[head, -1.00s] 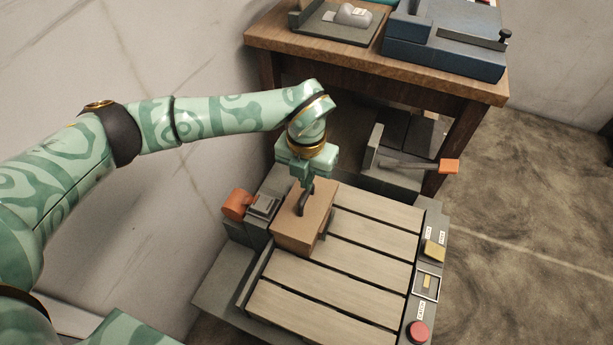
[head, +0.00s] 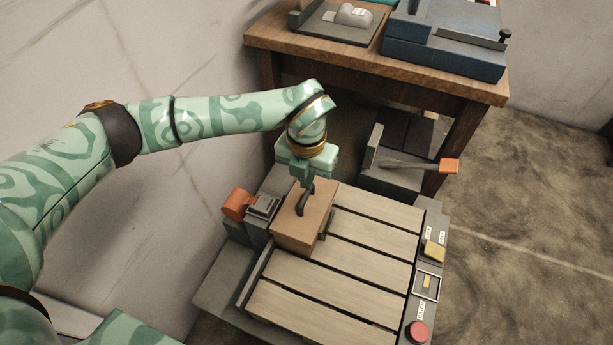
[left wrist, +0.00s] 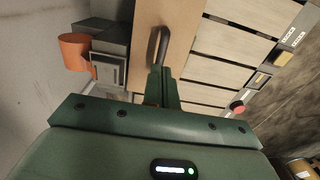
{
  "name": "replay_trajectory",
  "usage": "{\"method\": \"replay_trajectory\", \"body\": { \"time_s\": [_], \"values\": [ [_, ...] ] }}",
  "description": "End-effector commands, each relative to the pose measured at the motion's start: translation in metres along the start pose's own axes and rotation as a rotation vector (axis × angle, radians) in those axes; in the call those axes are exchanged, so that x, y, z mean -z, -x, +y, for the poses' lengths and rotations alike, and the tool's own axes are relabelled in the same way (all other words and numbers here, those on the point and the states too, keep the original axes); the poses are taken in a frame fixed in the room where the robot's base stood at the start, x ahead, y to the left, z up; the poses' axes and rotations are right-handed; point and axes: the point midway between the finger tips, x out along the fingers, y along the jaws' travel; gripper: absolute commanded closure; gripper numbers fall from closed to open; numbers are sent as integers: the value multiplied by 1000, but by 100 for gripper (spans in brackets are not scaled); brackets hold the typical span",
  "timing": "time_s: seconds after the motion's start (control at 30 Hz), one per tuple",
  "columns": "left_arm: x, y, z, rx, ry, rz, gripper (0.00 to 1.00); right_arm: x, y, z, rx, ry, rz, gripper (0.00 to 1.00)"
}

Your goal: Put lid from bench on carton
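A brown box-shaped carton (head: 292,234) stands at the far left corner of the slatted platform. Its flat brown top carries a dark, arched handle (head: 302,203); I take this top for the lid (head: 318,208), but no seam shows clearly. In the left wrist view the handle (left wrist: 158,45) runs along the brown top (left wrist: 172,20). My left gripper (head: 307,182) is right above the top, at the far end of the handle. Its fingers (left wrist: 163,72) look close together around that end; the contact is partly hidden. My right gripper is out of view.
The slatted platform (head: 345,278) is bare right and front of the carton. A grey device with an orange-ended lever (head: 449,166) and a wooden bench (head: 350,62) stand behind.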

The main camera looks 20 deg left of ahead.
Motion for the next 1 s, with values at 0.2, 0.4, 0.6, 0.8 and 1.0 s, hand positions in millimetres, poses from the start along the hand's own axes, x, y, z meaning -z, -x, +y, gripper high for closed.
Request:
{"method": "replay_trajectory", "body": {
  "time_s": [0.2, 0.4, 0.6, 0.8, 1.0],
  "values": [
    [0, -2, 0, 0, 0, 0, 100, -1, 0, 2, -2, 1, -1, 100],
    [0, -7, 0, 0, 0, 1, 100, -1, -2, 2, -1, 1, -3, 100],
    [0, -12, 0, 0, 1, 1, 100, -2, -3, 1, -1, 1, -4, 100],
    [0, -17, 0, 0, 0, 0, 100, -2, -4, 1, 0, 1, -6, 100],
    [0, -22, 0, 0, 0, 1, 100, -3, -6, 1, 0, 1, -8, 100]
  ]
}}
